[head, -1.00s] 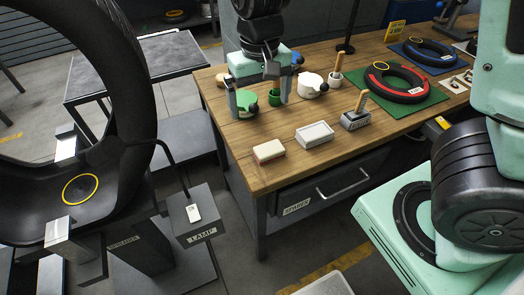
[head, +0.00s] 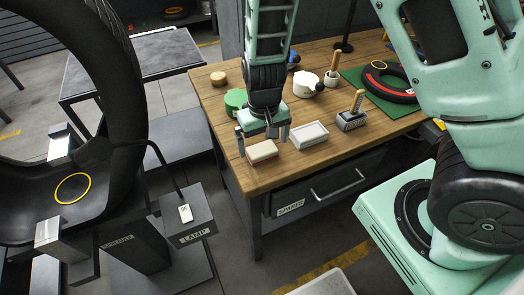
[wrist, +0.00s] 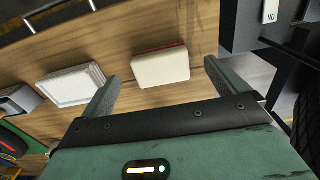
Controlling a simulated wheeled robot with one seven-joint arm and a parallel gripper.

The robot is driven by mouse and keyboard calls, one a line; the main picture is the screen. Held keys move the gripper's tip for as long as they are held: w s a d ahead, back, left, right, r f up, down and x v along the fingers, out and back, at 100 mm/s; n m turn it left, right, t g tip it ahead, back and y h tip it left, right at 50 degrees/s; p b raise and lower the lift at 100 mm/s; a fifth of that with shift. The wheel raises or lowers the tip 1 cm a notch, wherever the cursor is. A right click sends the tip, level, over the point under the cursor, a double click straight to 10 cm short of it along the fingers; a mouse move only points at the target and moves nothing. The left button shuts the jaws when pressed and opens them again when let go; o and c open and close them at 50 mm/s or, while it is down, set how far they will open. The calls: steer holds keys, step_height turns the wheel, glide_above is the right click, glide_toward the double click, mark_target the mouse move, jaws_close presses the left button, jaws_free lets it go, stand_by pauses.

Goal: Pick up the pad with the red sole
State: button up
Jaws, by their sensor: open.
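The pad with the red sole (head: 262,151) is a cream block with a thin red edge. It lies near the front left edge of the wooden bench. In the wrist view the pad (wrist: 160,68) shows between and beyond the fingertips, with its red edge on the upper side. My gripper (head: 262,140) is open and empty above the pad, its fingers spread to either side. The gripper (wrist: 161,74) looks apart from the pad, though the exact height is hard to tell.
A white rectangular tray-like block (head: 309,135) lies just right of the pad. Beyond it stands a grey block with a wooden handle (head: 352,118). A green container (head: 235,98) and a white pot (head: 306,84) stand behind. A lamp box (head: 186,215) is left of the bench.

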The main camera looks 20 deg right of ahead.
mark_target(264, 151)
steer(key=shift+f, duration=1.35)
steer(key=c, duration=1)
steer(key=shift+c, duration=0.3)
steer(key=shift+r, duration=0.1)
step_height(264, 151, up, 10)
